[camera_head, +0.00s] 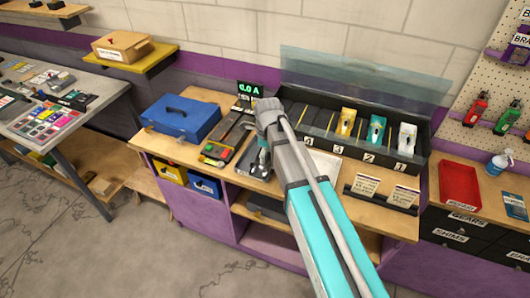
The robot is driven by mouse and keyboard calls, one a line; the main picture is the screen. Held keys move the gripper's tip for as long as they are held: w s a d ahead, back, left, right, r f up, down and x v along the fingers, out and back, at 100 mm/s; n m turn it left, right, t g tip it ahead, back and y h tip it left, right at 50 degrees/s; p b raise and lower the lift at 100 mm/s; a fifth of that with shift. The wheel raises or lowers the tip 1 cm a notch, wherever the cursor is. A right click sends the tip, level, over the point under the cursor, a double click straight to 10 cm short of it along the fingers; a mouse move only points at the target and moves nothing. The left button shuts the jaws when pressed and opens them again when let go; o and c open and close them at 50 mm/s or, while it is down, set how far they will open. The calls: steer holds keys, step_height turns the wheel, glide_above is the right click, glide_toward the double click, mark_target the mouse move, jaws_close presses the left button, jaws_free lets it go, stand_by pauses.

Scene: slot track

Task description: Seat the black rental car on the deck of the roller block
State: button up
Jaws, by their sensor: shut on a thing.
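My gripper (257,168) is low over the middle of the wooden workbench, at the end of my grey and teal arm. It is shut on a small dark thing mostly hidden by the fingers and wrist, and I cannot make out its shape. No black car shows clearly elsewhere. A long dark block (232,127) lies just left of the gripper, below the lit "0.0 A" display (250,88); I cannot tell for sure whether it is the roller block. Yellow (346,122), teal (376,130) and white (406,138) cars stand in the numbered black case (424,165).
Label cards (365,186) stand at the bench's front right. The case's clear lid (365,75) is raised. A red tray (460,186) is further right.

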steer(key=shift+f, duration=0.15)
stand_by(0.4)
step_height(320, 180, down, 7)
steer(key=b, duration=0.7)
steer(key=shift+r, duration=0.2)
steer(key=shift+s, duration=0.1)
